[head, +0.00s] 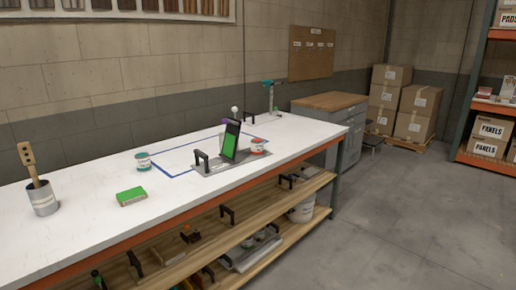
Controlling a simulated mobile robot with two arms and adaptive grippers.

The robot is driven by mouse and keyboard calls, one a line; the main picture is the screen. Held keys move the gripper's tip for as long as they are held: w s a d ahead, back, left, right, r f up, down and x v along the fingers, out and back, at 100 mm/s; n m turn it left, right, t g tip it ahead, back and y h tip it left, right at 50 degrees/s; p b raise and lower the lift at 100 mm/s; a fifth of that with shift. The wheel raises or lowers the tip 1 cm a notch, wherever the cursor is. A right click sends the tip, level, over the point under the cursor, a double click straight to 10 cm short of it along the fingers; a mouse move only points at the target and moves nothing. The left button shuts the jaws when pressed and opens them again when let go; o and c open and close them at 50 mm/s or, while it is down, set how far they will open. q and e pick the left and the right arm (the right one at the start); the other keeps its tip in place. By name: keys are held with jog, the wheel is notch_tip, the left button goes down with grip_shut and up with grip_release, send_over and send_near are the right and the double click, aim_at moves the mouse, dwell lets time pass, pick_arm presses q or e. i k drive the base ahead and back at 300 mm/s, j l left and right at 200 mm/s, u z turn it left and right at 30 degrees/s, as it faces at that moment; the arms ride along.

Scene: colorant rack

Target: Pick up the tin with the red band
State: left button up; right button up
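A small tin with a red band (258,146) stands on the white workbench (90,231), at the right end of a grey metal tray or plate. I cannot tell whether it is on the plate or just behind it. Another small tin, with a teal band (143,162), stands further left near the blue outline on the bench. Neither of my grippers shows in the head view.
A dark upright panel with a green face (231,140) and a black handle (201,160) stand on the grey plate (218,168). A green block (131,196) and a grey can holding a wooden paddle (43,199) are at left. The front bench is mostly clear.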

aim_at(257, 144)
jog(key=i+z, duration=0.35)
jog(key=i, duration=0.75)
